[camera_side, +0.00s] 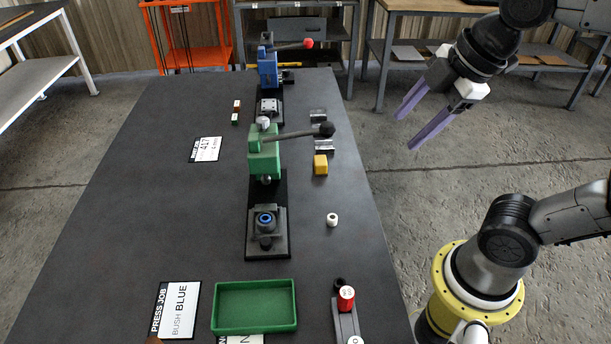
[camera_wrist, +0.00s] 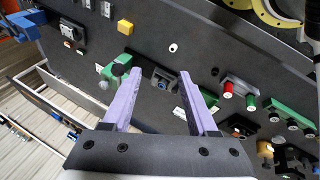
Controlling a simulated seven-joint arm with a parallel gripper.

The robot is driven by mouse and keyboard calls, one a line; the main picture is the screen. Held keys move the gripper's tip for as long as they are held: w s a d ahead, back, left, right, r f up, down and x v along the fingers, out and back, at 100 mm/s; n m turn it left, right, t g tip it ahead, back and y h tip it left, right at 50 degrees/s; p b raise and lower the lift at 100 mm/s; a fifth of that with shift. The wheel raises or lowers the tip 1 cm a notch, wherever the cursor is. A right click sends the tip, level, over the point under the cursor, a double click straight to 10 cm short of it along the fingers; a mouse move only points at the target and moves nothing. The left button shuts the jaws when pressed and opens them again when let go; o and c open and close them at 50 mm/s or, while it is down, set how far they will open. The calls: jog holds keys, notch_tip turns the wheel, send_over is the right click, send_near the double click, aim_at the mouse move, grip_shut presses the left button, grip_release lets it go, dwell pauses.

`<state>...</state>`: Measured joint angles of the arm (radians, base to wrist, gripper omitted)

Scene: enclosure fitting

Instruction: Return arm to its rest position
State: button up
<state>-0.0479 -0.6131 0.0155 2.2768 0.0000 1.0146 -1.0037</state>
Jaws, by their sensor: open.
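My gripper (camera_side: 424,116) is open and empty, with two purple fingers. In the side view it hangs in the air at the upper right, beyond the table's right edge. In the wrist view the gripper (camera_wrist: 157,82) shows its fingers spread over the table with nothing between them. My arm comes in from the right of the side view, and its yellow base ring stands at the lower right.
The dark table (camera_side: 180,235) carries a green press (camera_side: 264,155) with a blue ring piece (camera_side: 265,220) at its base. A blue press (camera_side: 268,68) stands behind. A green tray (camera_side: 254,306), yellow block (camera_side: 320,165), white bush (camera_side: 332,219) and red-topped part (camera_side: 346,298) lie around.

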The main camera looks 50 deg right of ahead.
jog(key=s+d+f+m, duration=0.1)
jog(key=s+f+m, duration=0.2)
jog(key=m, duration=0.9)
jog(key=shift+s+f, duration=0.35)
jog(key=shift+f, duration=0.5)
